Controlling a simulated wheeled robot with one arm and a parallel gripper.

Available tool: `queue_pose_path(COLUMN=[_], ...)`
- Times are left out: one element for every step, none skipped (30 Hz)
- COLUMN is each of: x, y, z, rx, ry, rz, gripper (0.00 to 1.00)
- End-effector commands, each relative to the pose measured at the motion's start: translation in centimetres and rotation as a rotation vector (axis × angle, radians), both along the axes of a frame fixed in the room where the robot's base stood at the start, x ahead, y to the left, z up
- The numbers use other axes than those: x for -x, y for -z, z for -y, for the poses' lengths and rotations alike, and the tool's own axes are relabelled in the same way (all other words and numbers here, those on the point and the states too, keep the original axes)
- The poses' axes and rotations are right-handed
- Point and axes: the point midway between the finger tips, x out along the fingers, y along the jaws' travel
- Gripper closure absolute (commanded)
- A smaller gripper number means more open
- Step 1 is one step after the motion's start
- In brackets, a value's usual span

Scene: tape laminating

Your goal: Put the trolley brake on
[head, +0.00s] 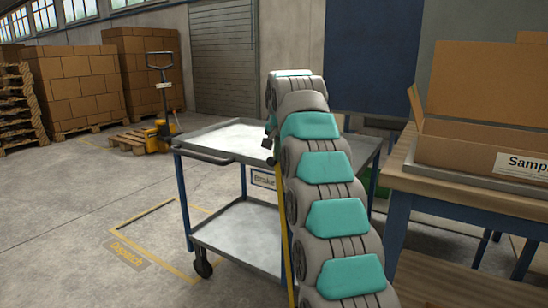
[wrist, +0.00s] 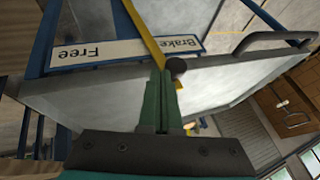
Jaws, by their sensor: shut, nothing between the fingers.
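The trolley (head: 240,135) has a grey top tray, a lower shelf and blue legs. Its yellow brake lever (wrist: 149,38) ends in a black knob (wrist: 176,67). In the wrist view the lever crosses the label plate (wrist: 125,51), upside down there, between the words Free and Brake. In the head view the lever (head: 286,250) runs down beside my arm, which hides part of the plate (head: 264,180). My gripper (wrist: 160,82) is shut and empty, its green fingertips right by the knob; I cannot tell whether they touch.
A workbench (head: 470,195) with a cardboard box (head: 480,115) stands close on the right. A yellow pallet truck (head: 157,135) and stacked cartons (head: 80,85) are at the back left. The floor left of the trolley is clear, with a marked dispatch bay (head: 127,255).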

Motion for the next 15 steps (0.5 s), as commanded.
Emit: queue_pose_path(x=[0.3,0.5,0.8,0.9,1.0,1.1,1.3,1.4,1.7,1.8,2.0,2.1,2.2,2.4,2.7], y=[-0.2,-0.4,-0.5,-0.8,-1.2,-1.5,-1.8,-2.1,-2.4,-2.7,-3.0,-3.3,-3.6,-3.9,-4.3], z=[0.6,0.9,1.3,1.4,1.3,1.3,1.2,1.2,1.2,1.2,1.2,1.1,1.1,1.1,1.1], rx=[0.000,0.000,0.000,0.000,0.001,0.001,0.001,0.001,0.000,0.000,0.000,0.001,0.002,0.001,0.001], ry=[0.003,0.005,0.006,0.006,0.006,0.006,0.006,0.007,0.007,0.007,0.007,0.008,0.008,0.008,0.009], rz=[0.000,0.000,0.000,0.001,0.002,0.002,0.002,0.001,0.001,0.001,0.001,0.000,-0.001,-0.001,-0.003], gripper=[1.00,1.00,1.00,1.00,1.00,1.00,1.00,1.00,1.00,1.00,1.00,1.00,1.00,1.00,1.00])
